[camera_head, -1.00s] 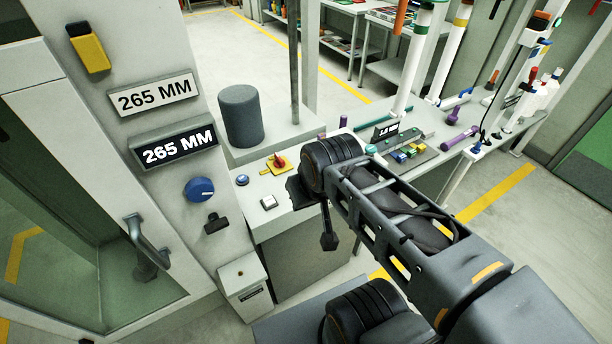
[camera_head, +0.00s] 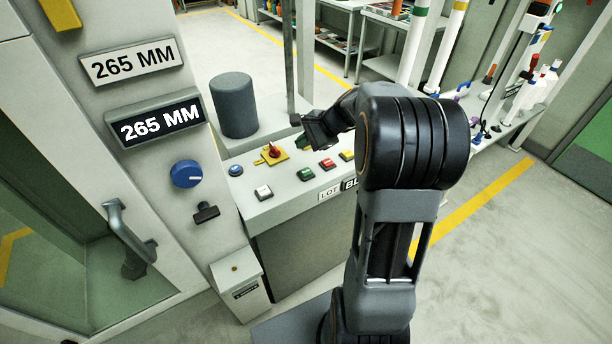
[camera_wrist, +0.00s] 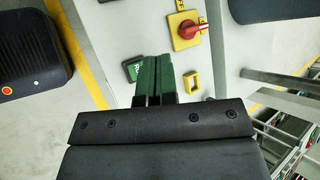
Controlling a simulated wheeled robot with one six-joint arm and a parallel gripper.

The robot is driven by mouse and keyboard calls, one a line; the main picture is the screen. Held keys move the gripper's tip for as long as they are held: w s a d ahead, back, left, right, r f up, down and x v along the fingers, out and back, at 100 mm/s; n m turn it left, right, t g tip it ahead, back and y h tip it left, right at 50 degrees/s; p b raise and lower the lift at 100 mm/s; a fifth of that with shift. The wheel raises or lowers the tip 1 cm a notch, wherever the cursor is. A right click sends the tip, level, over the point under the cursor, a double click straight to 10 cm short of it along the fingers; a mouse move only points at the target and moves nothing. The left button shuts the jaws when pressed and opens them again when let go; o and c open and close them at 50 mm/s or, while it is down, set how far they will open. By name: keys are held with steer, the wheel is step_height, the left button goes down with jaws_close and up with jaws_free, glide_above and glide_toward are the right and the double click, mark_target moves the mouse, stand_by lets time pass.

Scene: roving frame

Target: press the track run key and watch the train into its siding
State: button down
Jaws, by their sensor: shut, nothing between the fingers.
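A green key (camera_head: 305,174) sits on the sloped control panel (camera_head: 283,205), with a white key (camera_head: 263,192) to its left and red (camera_head: 327,164) and yellow (camera_head: 347,155) keys to its right. In the wrist view a green key (camera_wrist: 131,69) with partly hidden white lettering lies just left of my fingertips. My gripper (camera_head: 301,143) has green fingers, which are shut and empty in the wrist view (camera_wrist: 153,58). It is over the panel; contact cannot be told. No train or siding can be made out.
A grey cylinder (camera_head: 234,105) and a post (camera_head: 304,55) stand behind. A pillar with 265 MM signs (camera_head: 156,120) is left. Floor is open at right.

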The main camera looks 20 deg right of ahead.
mark_target(306, 173)
steer(key=shift+w+d+f+m+t, duration=0.3)
steer(key=shift+w+d+f+m, duration=0.25)
steer(key=shift+w+d+m, duration=0.15)
steer(key=shift+f, duration=0.1)
step_height(306, 173, down, 9)
steer(key=b, duration=0.7)
steer(key=shift+r, duration=0.2)
steer(key=shift+f, duration=0.15)
stand_by(1.5)
steer(key=shift+f+b, duration=0.3)
steer(key=shift+b, duration=0.1)
